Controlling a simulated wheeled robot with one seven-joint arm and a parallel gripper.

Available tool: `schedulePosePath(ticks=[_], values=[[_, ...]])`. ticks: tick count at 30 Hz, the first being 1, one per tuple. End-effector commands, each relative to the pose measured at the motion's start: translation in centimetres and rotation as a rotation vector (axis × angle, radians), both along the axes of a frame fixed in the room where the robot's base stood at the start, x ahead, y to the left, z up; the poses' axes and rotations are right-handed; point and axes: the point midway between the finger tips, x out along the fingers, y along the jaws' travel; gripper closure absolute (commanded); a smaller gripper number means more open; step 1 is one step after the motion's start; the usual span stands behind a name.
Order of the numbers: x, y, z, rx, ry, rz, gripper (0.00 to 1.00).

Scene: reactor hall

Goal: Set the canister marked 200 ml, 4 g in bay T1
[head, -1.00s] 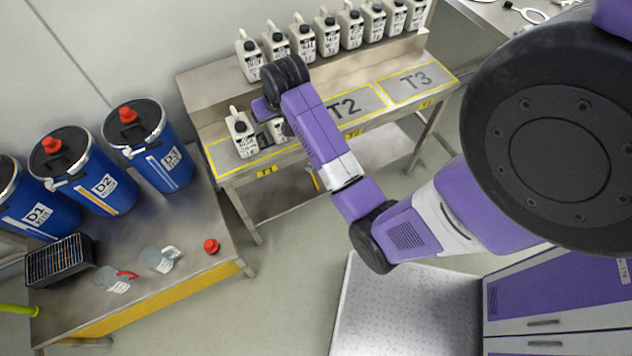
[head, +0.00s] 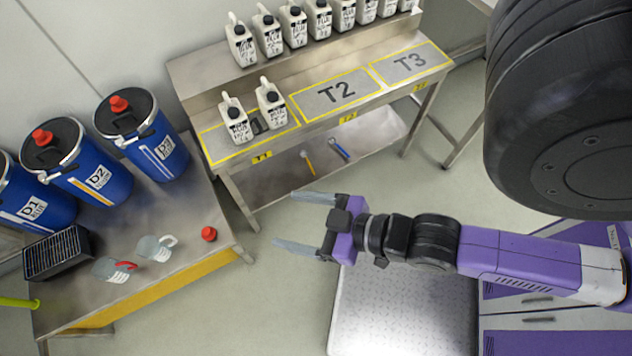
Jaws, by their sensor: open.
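Two white canisters with black caps stand upright in bay T1 (head: 215,145) on the steel bench, a left canister (head: 236,121) and a right canister (head: 271,104). A small dark object (head: 257,126) lies between them. More white canisters (head: 268,32) stand in a row on the raised back shelf. The label writing is too small to read, so I cannot tell which one is marked 200 ml, 4 g. My gripper (head: 282,220) is open and empty, its fingers pointing left over the floor in front of the bench, apart from every canister.
Blue drums (head: 146,137) with red caps stand on the left table, with a black rack (head: 56,253), two jugs (head: 153,249) and a red cap (head: 209,234). Tools (head: 308,162) lie on the bench's lower shelf.

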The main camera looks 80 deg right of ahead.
Motion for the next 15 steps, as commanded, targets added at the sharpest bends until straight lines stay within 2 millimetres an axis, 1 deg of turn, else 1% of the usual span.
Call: schedulePosePath(ticks=[1,3,7,10,15], values=[[-1.3,0.8,1.4,-0.002,-0.021,0.031,0.22],[-2.5,1.4,3.3,-0.006,-0.057,0.064,0.22],[-3.8,2.2,6.0,-0.009,-0.109,0.105,0.22],[-4.2,2.4,7.0,-0.009,-0.128,0.118,0.22],[-4.3,2.5,7.3,-0.009,-0.134,0.121,0.22]])
